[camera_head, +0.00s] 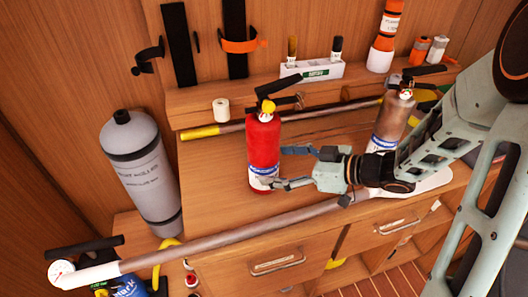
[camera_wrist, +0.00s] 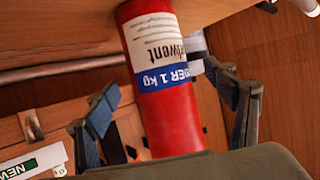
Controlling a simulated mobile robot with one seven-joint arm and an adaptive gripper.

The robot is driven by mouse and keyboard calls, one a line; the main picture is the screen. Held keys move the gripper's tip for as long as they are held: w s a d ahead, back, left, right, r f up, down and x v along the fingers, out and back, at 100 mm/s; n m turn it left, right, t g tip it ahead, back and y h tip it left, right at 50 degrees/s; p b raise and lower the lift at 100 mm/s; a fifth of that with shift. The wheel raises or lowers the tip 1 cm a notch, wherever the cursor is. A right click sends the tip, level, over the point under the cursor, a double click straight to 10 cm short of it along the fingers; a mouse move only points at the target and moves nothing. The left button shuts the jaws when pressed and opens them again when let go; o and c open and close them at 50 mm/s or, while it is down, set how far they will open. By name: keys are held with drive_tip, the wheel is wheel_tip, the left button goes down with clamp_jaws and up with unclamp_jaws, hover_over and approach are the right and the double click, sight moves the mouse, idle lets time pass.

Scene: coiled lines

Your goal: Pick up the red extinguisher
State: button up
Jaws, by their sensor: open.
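The red extinguisher (camera_head: 263,148) stands upright on the wooden bench in the head view, with a yellow piece and a black handle at its top. Its label is white and blue. My gripper (camera_head: 290,168) comes from the right with its fingers spread beside the extinguisher's lower body. In the wrist view the red extinguisher (camera_wrist: 162,80) lies between the two finger pads of my gripper (camera_wrist: 168,105), with gaps on both sides.
A brownish-silver extinguisher (camera_head: 391,125) stands behind my wrist. A grey cylinder (camera_head: 145,170) stands at the left. A long pump-like pole (camera_head: 230,233) with a gauge crosses the bench's front.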

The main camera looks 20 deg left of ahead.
drive_tip(key=x, duration=0.5)
drive_tip(key=shift+d+f+b, duration=0.1)
drive_tip(key=shift+f+b, duration=0.15)
drive_tip(key=shift+b, duration=0.05)
drive_tip(key=shift+w, duration=0.1)
drive_tip(key=c, duration=1.7)
drive_tip(key=shift+o, duration=0.2)
drive_tip(key=shift+w+r, duration=0.1)
drive_tip(key=shift+r, duration=0.15)
